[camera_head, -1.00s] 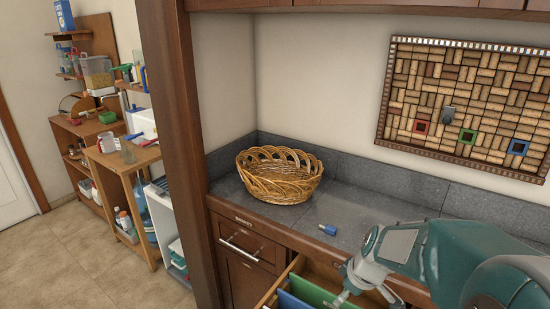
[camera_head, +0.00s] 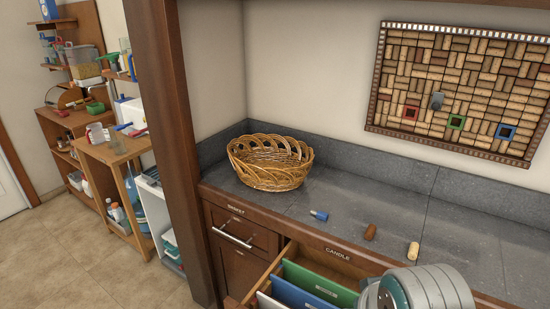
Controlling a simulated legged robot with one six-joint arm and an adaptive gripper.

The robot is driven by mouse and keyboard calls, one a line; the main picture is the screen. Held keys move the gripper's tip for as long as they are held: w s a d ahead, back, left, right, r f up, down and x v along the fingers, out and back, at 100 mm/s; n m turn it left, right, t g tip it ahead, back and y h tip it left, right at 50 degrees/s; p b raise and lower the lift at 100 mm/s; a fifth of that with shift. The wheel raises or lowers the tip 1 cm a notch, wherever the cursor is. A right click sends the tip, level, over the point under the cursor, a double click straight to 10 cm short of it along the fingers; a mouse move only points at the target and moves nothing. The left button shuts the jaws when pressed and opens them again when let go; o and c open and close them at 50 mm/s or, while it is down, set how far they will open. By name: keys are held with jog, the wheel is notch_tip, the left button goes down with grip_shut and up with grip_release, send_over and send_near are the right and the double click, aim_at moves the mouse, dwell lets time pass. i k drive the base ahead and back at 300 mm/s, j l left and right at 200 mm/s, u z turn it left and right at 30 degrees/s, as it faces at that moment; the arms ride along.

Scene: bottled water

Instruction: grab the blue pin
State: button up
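The blue pin (camera_head: 319,215) lies on the grey stone counter (camera_head: 345,205), near its front edge and in front of the wicker basket. It is small, with a blue body and a lighter tip. My arm shows at the bottom right as a grey and teal rounded link. My gripper is out of the picture or hidden behind that link, so its fingers do not show. Nothing touches the pin.
A wicker basket (camera_head: 270,163) stands behind the pin. A brown cork (camera_head: 370,232) and a pale cork (camera_head: 413,251) lie to its right. An open drawer (camera_head: 283,265) with green and blue dividers juts out below. A cork board (camera_head: 460,90) hangs on the wall.

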aim_at(321, 215)
jog(key=j+z, duration=0.3)
jog(key=j, duration=0.4)
jog(key=k+j+z, duration=0.1)
jog(key=j+z, duration=0.25)
jog(key=j, duration=0.3)
jog(key=i+j+z, duration=0.55)
